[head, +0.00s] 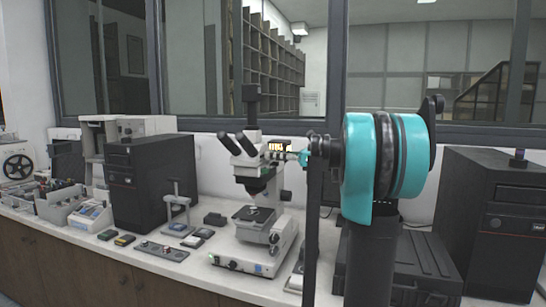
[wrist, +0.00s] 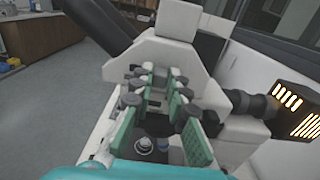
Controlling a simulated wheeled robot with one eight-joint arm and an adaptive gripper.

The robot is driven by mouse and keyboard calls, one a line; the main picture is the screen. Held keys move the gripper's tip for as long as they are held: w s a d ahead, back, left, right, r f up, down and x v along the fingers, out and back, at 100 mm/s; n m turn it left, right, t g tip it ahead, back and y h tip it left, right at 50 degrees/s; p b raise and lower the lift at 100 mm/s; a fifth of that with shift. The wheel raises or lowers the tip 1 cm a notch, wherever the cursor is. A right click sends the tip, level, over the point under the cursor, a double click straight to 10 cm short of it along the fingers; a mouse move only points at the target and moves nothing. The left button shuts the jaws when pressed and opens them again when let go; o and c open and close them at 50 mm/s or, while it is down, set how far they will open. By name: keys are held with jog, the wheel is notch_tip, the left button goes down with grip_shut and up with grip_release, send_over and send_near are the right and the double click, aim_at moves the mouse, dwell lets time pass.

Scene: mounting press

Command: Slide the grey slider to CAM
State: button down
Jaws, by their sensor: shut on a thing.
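A white microscope (head: 258,200) with black eyepieces stands on the bench in the head view. Its white head (wrist: 180,50) fills the middle of the wrist view. My gripper (head: 287,156) reaches the right side of the microscope head from the right. In the wrist view its teal-padded fingers (wrist: 158,84) point at the head and close on a small grey piece, the grey slider (wrist: 159,76). The slider is mostly hidden between the fingertips. No CAM marking is readable in either view.
A lamp housing with glowing slots (wrist: 293,108) sits close on the right in the wrist view. A black computer tower (head: 150,180) stands left of the microscope. A black case (head: 400,265) lies on the right. Small items lie on the bench front.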

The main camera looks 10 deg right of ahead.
jog(key=shift+w+d+r, duration=0.1)
jog(key=shift+w+d, duration=0.05)
jog(key=c, duration=1.5)
grip_release()
jog(key=shift+d, duration=0.1)
jog(key=v, duration=1.2)
